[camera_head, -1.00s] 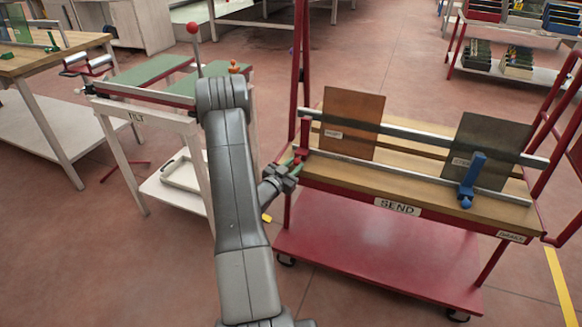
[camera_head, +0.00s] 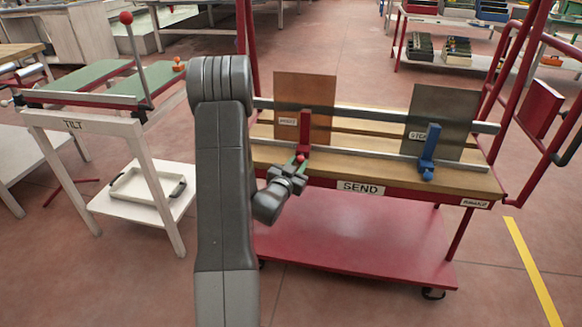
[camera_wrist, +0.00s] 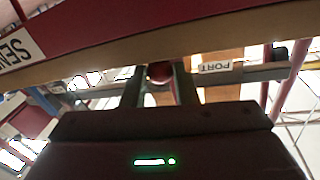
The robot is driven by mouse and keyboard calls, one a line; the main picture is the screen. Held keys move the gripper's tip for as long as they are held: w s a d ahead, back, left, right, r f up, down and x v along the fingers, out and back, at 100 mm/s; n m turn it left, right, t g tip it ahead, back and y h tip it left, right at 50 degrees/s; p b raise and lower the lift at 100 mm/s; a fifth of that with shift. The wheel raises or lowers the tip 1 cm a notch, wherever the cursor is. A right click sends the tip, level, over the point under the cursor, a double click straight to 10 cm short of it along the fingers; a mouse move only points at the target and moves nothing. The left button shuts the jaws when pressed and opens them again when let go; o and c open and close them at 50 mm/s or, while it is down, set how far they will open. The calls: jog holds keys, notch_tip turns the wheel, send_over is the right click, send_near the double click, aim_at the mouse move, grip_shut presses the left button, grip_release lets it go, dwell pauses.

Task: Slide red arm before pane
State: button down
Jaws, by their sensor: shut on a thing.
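The red arm (camera_head: 304,124) stands upright on the lower rail of the SEND cart, in front of the orange-brown pane (camera_head: 319,91). It overlaps the pane's middle-right part in the head view. My gripper (camera_head: 299,161) is shut on the red arm's knob at its lower front end. In the wrist view the round red knob (camera_wrist: 160,73) sits between the two fingers of my gripper (camera_wrist: 159,83). The pane's PORT label (camera_wrist: 217,67) shows to its right there. A blue arm (camera_head: 429,148) stands before the dark grey pane (camera_head: 444,104) farther right.
The SEND cart (camera_head: 400,223) has a wooden top, two long rails and red posts. A white TILT stand (camera_head: 73,125) with green tops and a tray is at the left. Floor is free between them and right of the cart, by the yellow line (camera_head: 533,272).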

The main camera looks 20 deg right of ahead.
jog(key=c, duration=1.4)
grip_release()
jog(key=shift+c, duration=0.2)
jog(key=v, duration=1.4)
jog(key=shift+w+d+r, duration=0.1)
jog(key=shift+w, duration=0.05)
jog(key=x, duration=1.3)
jog(key=shift+w+d, duration=0.25)
jog(key=shift+d, duration=0.05)
jog(key=shift+w+a, duration=0.15)
jog(key=shift+a, duration=0.15)
